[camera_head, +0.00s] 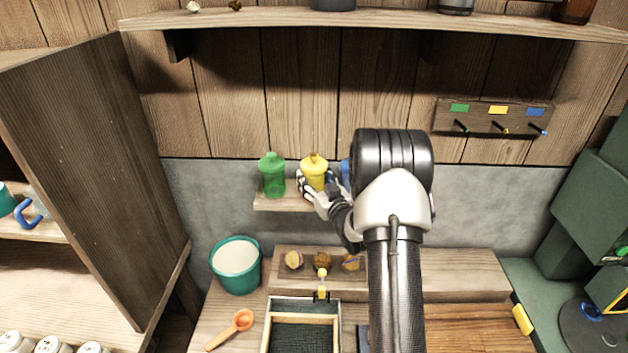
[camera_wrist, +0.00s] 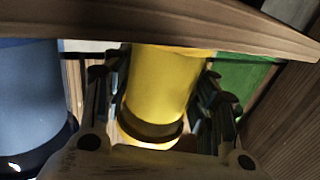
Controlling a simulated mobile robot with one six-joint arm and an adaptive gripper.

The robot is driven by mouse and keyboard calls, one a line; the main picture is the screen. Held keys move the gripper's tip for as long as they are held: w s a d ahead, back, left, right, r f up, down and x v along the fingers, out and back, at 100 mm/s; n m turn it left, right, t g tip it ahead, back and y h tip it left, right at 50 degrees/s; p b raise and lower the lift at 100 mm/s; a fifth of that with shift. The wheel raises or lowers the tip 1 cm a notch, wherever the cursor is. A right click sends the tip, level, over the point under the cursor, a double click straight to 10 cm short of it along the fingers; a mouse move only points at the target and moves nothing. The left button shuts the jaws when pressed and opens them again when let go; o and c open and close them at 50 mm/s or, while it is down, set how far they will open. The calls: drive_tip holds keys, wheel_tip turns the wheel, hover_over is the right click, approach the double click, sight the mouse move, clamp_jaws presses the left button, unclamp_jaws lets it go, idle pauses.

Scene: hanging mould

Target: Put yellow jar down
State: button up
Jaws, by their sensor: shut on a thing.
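The yellow jar (camera_head: 314,172) is upright at a small wall shelf (camera_head: 272,203), between a green jar (camera_head: 272,176) on its left and a blue jar (camera_head: 345,172), mostly hidden behind my arm. My gripper (camera_head: 312,187) is around the yellow jar from the front. In the wrist view my gripper's fingers (camera_wrist: 158,110) lie on both sides of the yellow jar (camera_wrist: 165,85), shut on it. The blue jar (camera_wrist: 28,95) is at the left there and the green jar (camera_wrist: 245,75) at the right. Whether the yellow jar's base touches the shelf is hidden.
A teal bucket (camera_head: 236,265) with pale contents stands below on the counter. Several brownish lumps sit on a wooden step (camera_head: 280,285) near a framed screen (camera_head: 304,305). An orange scoop (camera_head: 231,330) lies at front left. A hook rack (camera_head: 495,116) hangs at right.

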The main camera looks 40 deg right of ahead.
drive_tip(key=shift+r, duration=0.2)
drive_tip(key=shift+f, duration=0.2)
drive_tip(key=o, duration=1.4)
drive_tip(key=shift+c, duration=0.2)
